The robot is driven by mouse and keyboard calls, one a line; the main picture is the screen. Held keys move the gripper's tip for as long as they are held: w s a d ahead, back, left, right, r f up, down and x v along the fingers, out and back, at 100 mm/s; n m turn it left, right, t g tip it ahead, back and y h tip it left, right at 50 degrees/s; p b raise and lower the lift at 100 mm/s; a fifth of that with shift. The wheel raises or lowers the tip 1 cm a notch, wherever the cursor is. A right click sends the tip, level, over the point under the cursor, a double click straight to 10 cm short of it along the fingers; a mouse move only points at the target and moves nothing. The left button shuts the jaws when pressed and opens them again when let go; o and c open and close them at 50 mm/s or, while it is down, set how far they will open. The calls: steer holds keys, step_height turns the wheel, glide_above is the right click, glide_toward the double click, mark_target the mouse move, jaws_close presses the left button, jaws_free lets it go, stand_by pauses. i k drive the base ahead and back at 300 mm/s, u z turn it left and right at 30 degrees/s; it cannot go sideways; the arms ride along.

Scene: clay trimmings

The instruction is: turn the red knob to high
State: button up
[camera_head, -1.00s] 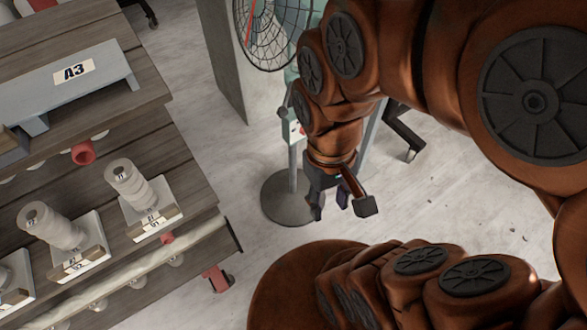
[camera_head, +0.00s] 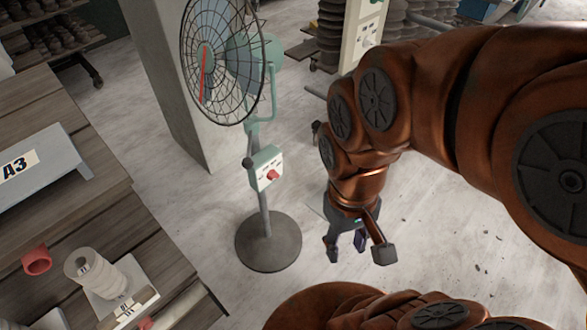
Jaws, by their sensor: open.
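The red knob (camera_head: 273,175) sits on the front of a pale control box (camera_head: 267,167) on the post of a standing fan (camera_head: 225,62). Small dark marks show around the knob, too small to read, so its setting cannot be told. The fan has a wire cage, a green motor housing and a round dark base (camera_head: 268,243) on the floor. My gripper (camera_head: 345,248) hangs open and empty, pointing down, to the right of the fan post and lower in the picture than the knob. It touches nothing that I can see.
A wooden bench (camera_head: 150,240) with a grey A3 stand (camera_head: 40,165) and white spools (camera_head: 95,272) fills the left. A grey pillar (camera_head: 165,70) stands behind the fan. Another white panel (camera_head: 362,30) is at the back. Pale floor (camera_head: 440,230) lies open at right, with crumbs.

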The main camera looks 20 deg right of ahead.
mark_target(273, 175)
steer(key=z, duration=1.2)
steer(key=k, duration=0.8)
steer(key=u, duration=0.85)
